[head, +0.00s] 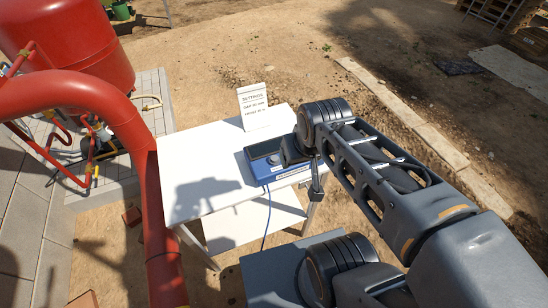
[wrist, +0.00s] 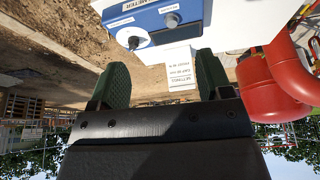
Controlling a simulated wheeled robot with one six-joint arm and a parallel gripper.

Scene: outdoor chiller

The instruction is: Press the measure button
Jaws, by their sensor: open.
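The blue meter (head: 275,160) with a dark display sits on the white table, partly covered by my arm. In the wrist view the meter (wrist: 188,10) appears upside down at the top. It bears a white dial with a black knob (wrist: 133,42) and a grey round knob or button (wrist: 172,20). Small labels beside them are too small to read, so I cannot tell which control is the measure button. My gripper (wrist: 162,60) is open and empty, its two green-padded fingers apart. It is close to the meter, with no contact visible. In the head view my arm hides most of the gripper.
A white settings card (head: 253,107) stands at the table's back edge; it also shows in the wrist view (wrist: 180,66). The white table (head: 205,190) is clear left of the meter. A blue cable (head: 267,215) hangs down its front. A large red pipe (head: 155,215) stands close at left.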

